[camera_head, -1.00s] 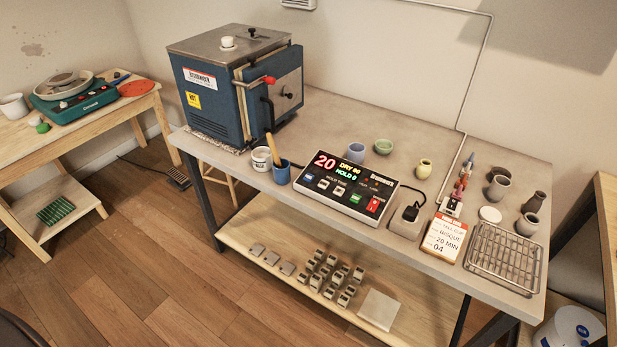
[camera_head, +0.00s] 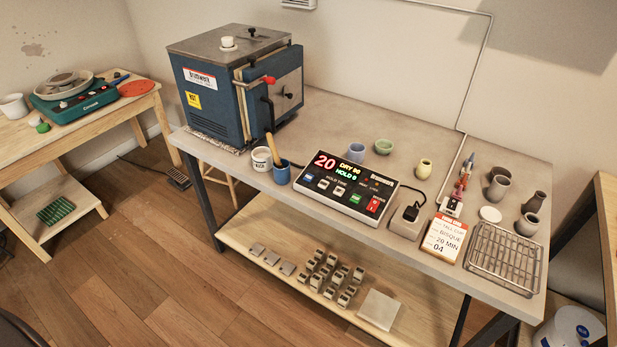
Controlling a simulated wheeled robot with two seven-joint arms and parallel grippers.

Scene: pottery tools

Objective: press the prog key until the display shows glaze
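The controller box (camera_head: 345,187) sits on the grey-topped table in front of the kiln. Its display (camera_head: 341,167) shows a red "20", yellow text that looks like "DRY 00" and green text that looks like "HOLD 0". Below the display is a row of keys: a blue key (camera_head: 309,178), white keys (camera_head: 323,184), a green key (camera_head: 355,198) and a red switch (camera_head: 375,204). The key labels are too small to read, so I cannot tell which is prog. Neither of my grippers is in view.
A blue kiln (camera_head: 240,88) stands at the back left. A power block (camera_head: 408,220), an order card (camera_head: 444,238) and a wire rack (camera_head: 503,260) lie to the right. Small pots stand behind.

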